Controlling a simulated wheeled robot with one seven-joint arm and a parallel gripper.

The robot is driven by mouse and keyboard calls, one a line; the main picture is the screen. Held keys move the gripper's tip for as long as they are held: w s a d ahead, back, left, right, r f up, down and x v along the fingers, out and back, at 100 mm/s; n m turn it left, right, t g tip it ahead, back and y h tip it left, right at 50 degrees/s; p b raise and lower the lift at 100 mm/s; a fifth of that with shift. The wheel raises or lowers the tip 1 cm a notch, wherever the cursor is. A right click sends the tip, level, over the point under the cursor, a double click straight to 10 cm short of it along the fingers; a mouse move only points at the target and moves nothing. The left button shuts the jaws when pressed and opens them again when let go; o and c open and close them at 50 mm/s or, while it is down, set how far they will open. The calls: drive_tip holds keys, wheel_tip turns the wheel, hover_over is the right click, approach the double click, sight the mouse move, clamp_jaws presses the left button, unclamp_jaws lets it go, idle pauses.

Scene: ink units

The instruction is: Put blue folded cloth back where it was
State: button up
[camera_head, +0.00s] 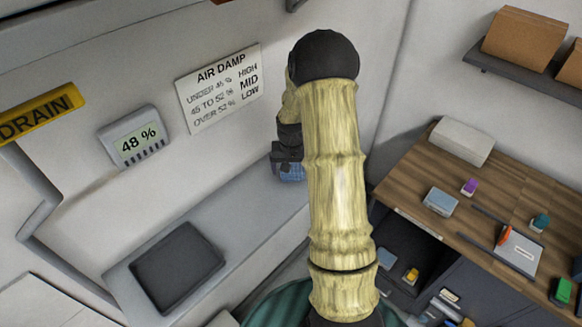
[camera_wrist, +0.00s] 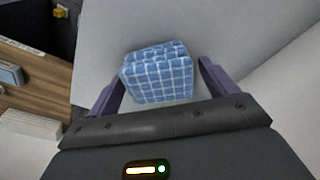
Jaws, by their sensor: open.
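The blue folded cloth (camera_wrist: 158,78) has a white check pattern and rests on the pale grey counter (camera_wrist: 115,20). In the wrist view it sits between the two purple fingers of my gripper (camera_wrist: 160,85), which are open, with a gap beside the right finger. The cloth's left edge is close to the left finger; I cannot tell whether they touch. In the head view the cloth (camera_head: 289,172) shows at the counter's far end, by the wall, partly hidden under my gripper (camera_head: 288,160).
A dark tray (camera_head: 178,267) lies on the near left part of the counter, with bare counter between it and the cloth. An AIR DAMP sign (camera_head: 220,87) hangs nearby. A wooden desk (camera_head: 400,190) with small items stands right.

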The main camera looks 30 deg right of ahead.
sight(292, 169)
wheel_tip(292, 169, up, 12)
drive_tip(key=s+b, duration=0.1)
drive_tip(key=b, duration=0.2)
drive_tip(key=shift+s+a, duration=0.15)
drive_tip(key=shift+a, duration=0.15)
drive_tip(key=shift+a, duration=0.1)
drive_tip(key=s+a+f+n+t, duration=0.1)
drive_tip(key=s+a+n, duration=0.4)
drive_tip(key=s+a, duration=0.9)
drive_tip(key=s, duration=0.3)
drive_tip(key=shift+s+a+f+y, duration=0.2)
drive_tip(key=shift+a+f+y, duration=0.1)
drive_tip(key=shift+a+f, duration=0.1)
wheel_tip(292, 169, down, 2)
drive_tip(key=b, duration=0.2)
drive_tip(key=shift+f+b, duration=0.25)
drive_tip(key=shift+b, duration=0.05)
